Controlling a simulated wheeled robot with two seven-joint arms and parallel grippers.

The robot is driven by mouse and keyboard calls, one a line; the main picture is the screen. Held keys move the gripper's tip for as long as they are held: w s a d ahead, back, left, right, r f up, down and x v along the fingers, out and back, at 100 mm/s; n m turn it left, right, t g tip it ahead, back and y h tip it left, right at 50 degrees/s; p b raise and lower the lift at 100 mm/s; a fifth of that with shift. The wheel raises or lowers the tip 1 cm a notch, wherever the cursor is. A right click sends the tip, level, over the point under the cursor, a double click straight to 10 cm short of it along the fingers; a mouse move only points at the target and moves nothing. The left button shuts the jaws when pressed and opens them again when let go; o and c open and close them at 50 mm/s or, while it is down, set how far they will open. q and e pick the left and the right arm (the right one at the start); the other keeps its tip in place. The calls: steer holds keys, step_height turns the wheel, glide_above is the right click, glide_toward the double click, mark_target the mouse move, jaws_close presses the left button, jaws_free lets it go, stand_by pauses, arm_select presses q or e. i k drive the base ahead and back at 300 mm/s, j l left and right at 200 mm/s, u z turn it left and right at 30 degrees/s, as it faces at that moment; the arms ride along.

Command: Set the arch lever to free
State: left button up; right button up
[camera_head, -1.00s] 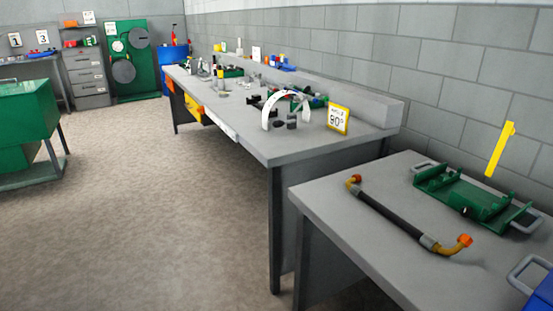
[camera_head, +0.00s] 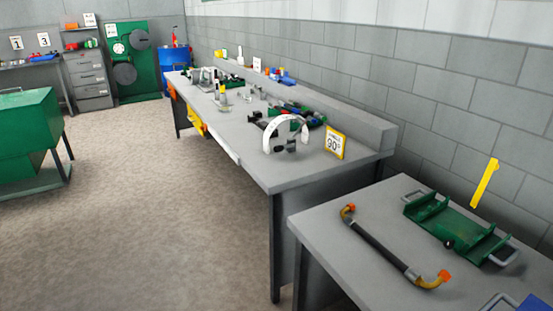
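A white arch (camera_head: 285,118) with small marks along its band stands near the front end of the long grey workbench (camera_head: 283,178). Small dark parts show under and behind it; I cannot tell which of these is its lever, or its setting. A yellow-framed sign (camera_head: 335,144) reading 90° stands to the right of the arch. On the nearer table, a green cradle (camera_head: 455,229) lies at the right, and a yellow bar (camera_head: 485,183) rises behind it, tilted. Neither of my grippers is in view.
A dark hose (camera_head: 380,245) with orange-capped ends lies on the near table (camera_head: 325,222). A blue thing (camera_head: 535,304) is cut off at the lower right. A green cabinet (camera_head: 25,140) stands at left. The floor between is clear.

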mark_target(279, 147)
steer(key=i+j+z, duration=0.1)
steer(key=i+j, duration=0.15)
steer(key=i+j+z, duration=0.1)
steer(key=j, duration=0.25)
steer(key=i+j+z, duration=0.1)
steer(key=i+j, duration=0.2)
steer(key=i+j+z, duration=0.1)
steer(key=j, duration=0.3)
steer(key=i+j+z, duration=0.1)
steer(key=i+j, duration=0.2)
steer(key=i+j+z, duration=0.1)
steer(key=j, duration=0.3)
steer(key=i+j+z, duration=0.1)
steer(key=i+j, duration=0.15)
steer(key=j, duration=0.15)
steer(key=i+j+z, duration=0.1)
steer(key=j, duration=0.3)
